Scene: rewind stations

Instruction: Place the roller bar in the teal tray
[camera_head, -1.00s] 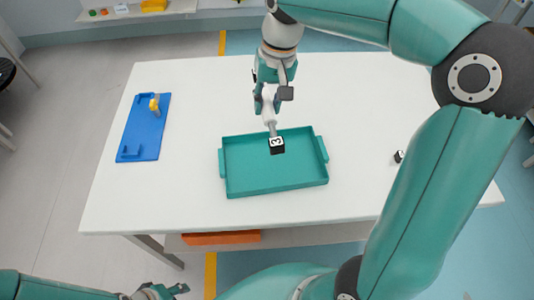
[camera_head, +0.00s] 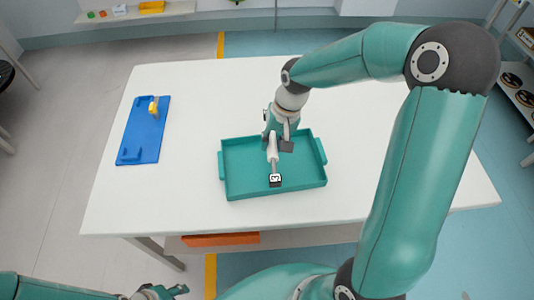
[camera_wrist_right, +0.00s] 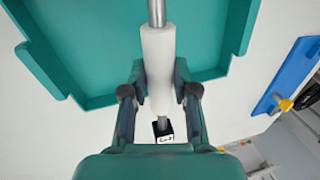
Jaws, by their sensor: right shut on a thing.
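The roller bar (camera_head: 273,160) has a white sleeve, a thin metal shaft and a black end block marked 3. My right gripper (camera_head: 277,143) is shut on its white sleeve, also seen in the right wrist view (camera_wrist_right: 158,85). The teal tray (camera_head: 242,191) lies on the white table. In the head view the bar is over the tray, with the black block near its front wall. I cannot tell whether the bar touches the tray floor. My left gripper (camera_head: 172,291) is low at the left, away from the table; its jaw opening is unclear.
A blue fixture (camera_head: 145,131) with a yellow-topped post stands on the left of the white table (camera_head: 190,90). An orange item (camera_head: 221,239) lies on a shelf below the front edge. The table between the fixture and tray is clear. My right arm covers part of the table's right side.

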